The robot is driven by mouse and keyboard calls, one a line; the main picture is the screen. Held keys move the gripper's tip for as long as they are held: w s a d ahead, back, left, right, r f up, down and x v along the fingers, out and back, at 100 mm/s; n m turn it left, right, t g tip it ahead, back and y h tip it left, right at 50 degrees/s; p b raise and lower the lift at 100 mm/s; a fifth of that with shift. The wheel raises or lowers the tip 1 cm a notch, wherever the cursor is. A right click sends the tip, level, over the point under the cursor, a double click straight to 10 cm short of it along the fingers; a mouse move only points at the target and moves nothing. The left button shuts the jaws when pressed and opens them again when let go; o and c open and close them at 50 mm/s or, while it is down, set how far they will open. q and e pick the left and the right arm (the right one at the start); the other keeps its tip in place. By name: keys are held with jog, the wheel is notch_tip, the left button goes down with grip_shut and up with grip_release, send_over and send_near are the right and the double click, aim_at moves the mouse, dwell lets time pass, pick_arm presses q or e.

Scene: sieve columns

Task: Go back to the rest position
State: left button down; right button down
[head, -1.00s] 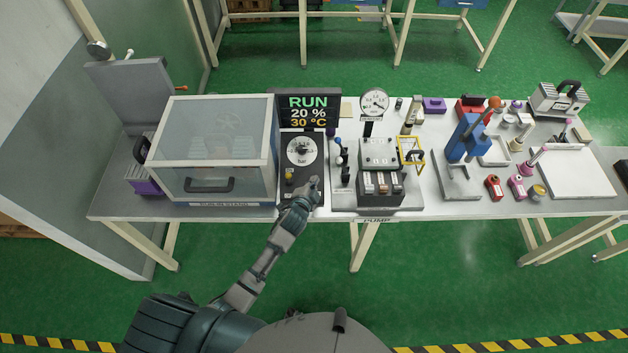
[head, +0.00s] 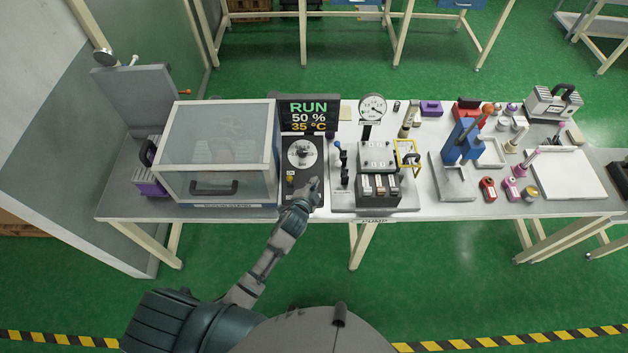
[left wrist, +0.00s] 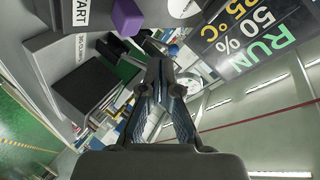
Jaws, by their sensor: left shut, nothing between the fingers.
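My left gripper (head: 312,188) is shut and empty at the front of the bench, by the lower right of the dial panel. In the left wrist view its two fingers (left wrist: 157,88) are together with nothing between them. The black dial panel (head: 303,172) has a round white dial and a small yellow knob. The display (head: 308,115) behind it reads RUN, 50 % and 35 °C. It also shows turned in the left wrist view (left wrist: 247,38). My right gripper is not seen in either view.
A clear-lidded box with a black handle (head: 214,187) stands left of the panel. The pump unit (head: 378,190) stands close to the right. Farther right are a blue press (head: 463,140) and a white board (head: 567,175). The green floor before the bench (head: 450,270) is clear.

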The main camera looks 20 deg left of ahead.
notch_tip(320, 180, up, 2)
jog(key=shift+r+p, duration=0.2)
jog(key=shift+p, duration=0.65)
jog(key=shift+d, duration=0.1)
